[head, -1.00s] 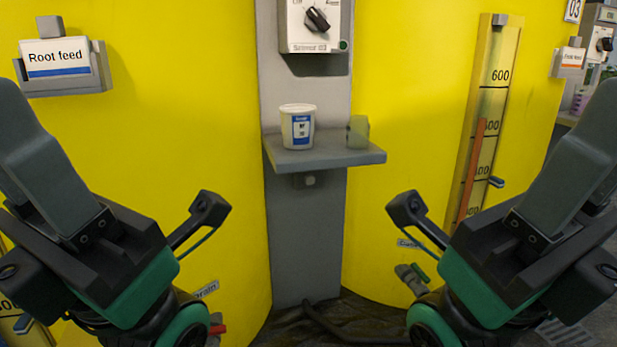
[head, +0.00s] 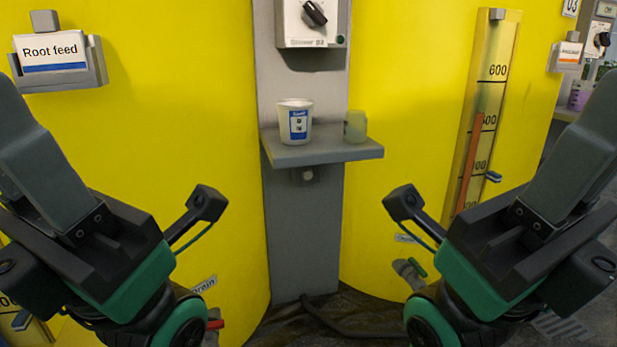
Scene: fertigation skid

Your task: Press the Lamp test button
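No button with a readable "Lamp test" label shows in the head view. A grey control box (head: 311,22) with a black knob (head: 315,13) is on the post at the top, cut off by the frame edge. A small dark green round part (head: 340,39) sits at its lower right corner. My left gripper (head: 18,110) and my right gripper (head: 598,115) are raised at the sides, apart from these things. Their finger gaps are not visible.
A grey shelf (head: 340,153) juts from the post, carrying a white labelled tub (head: 295,122) and a translucent greenish cup (head: 355,126). Yellow tanks (head: 180,100) stand on both sides. A level gauge (head: 486,110) is at right. A hose (head: 340,325) lies on the floor.

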